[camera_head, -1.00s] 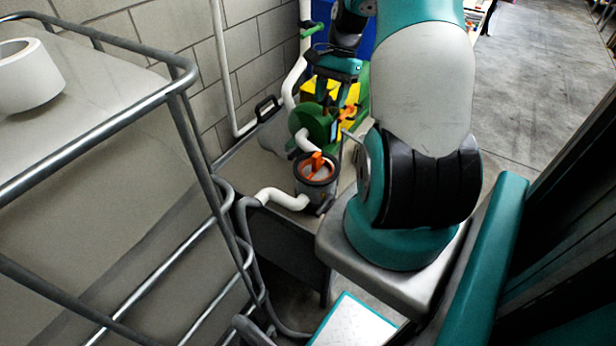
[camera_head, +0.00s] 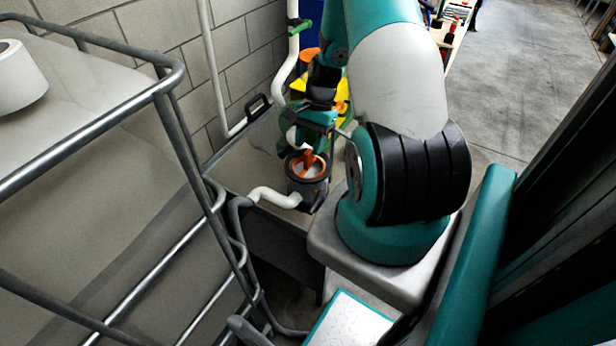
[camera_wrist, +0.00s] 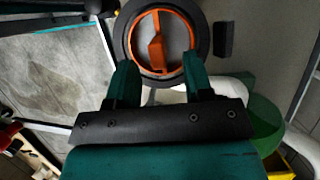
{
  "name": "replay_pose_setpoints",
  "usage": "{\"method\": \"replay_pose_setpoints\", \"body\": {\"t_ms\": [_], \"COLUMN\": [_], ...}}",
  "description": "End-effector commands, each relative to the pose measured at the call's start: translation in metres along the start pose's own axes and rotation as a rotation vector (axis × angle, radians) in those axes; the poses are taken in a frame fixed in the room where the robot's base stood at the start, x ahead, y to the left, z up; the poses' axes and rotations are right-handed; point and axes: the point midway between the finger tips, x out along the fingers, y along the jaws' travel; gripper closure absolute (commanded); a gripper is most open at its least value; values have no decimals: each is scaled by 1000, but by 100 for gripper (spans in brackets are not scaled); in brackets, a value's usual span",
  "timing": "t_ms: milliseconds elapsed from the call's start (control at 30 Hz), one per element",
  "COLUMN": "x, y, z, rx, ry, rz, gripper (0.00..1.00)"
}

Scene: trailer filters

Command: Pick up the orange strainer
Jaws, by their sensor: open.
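The orange strainer (camera_head: 309,161) sits inside a round dark grey housing (camera_head: 308,187) on the bench. In the wrist view the strainer (camera_wrist: 156,42) shows from above as an orange ring with an upright orange handle across its middle. The dark rim of the housing surrounds it. My gripper (camera_wrist: 157,75) is open, its two teal fingers apart and pointing at the near edge of the strainer, with nothing visible between them but part of the ring. In the head view my gripper (camera_head: 306,140) is just behind and above the strainer. Its fingertips are partly hidden there.
A white pipe (camera_head: 274,197) leaves the housing to the left. The bench top (camera_head: 235,165) is bare at left. A green pump part (camera_wrist: 262,122) and a yellow item (camera_wrist: 277,165) lie close by in the wrist view. A metal cage frame (camera_head: 190,150) stands at left.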

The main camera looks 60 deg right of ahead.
Motion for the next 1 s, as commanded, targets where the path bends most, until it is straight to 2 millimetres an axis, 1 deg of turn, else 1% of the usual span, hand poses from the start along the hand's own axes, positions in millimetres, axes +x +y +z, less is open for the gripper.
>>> {"method": "replay_pose_setpoints", "body": {"t_ms": [200,300,567,667,700,767,800,1000], "x": [35,44,47,47,47,47,47,47], "y": [3,3,2,2,2,2,3,2], "z": [5,4,4,4,4,4,4,4], "rx": [0,0,0,0,0,0,0,0], "ry": [-4,-3,0,0,0,0,0,-1], "rz": [4,2,0,0,0,0,0,0], "gripper": [53,53,53,74,83,97,100,100]}}
